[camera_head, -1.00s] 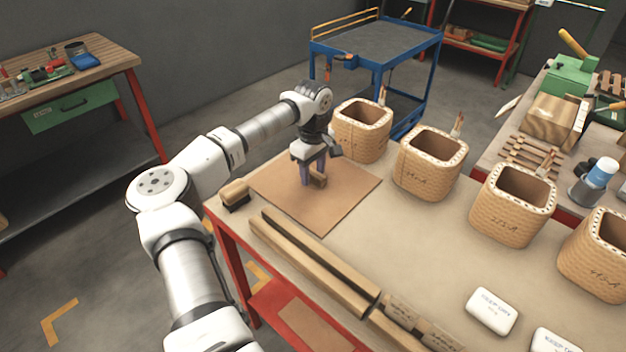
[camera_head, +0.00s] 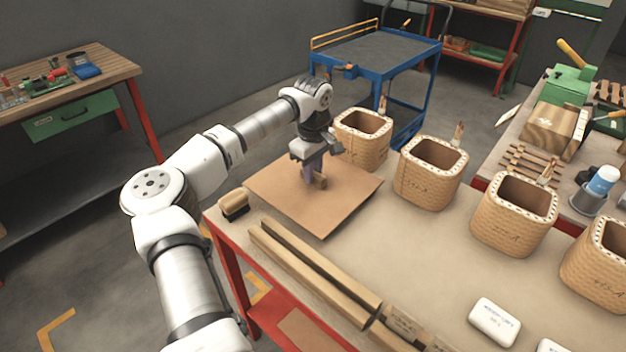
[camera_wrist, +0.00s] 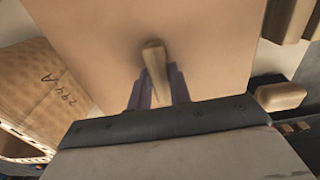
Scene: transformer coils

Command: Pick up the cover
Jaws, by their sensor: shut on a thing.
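The cover (camera_head: 340,205) is a flat tan square board with a small wooden block handle (camera_head: 320,181) near its middle. It lies on or just above the workbench top; I cannot tell which. My gripper (camera_head: 312,178) points down over the cover, and its purple fingers are shut on the handle. In the wrist view the handle (camera_wrist: 154,62) stands between the two fingers (camera_wrist: 158,90), with the cover (camera_wrist: 205,35) filling the space behind. The far edge of the cover is partly hidden by my gripper.
Several woven coils (camera_head: 431,171) stand right of the cover, the nearest close to its far corner. Long wooden bars (camera_head: 315,270) lie in front. White packets (camera_head: 494,321) sit at the right front. A blue cart (camera_head: 375,45) stands behind.

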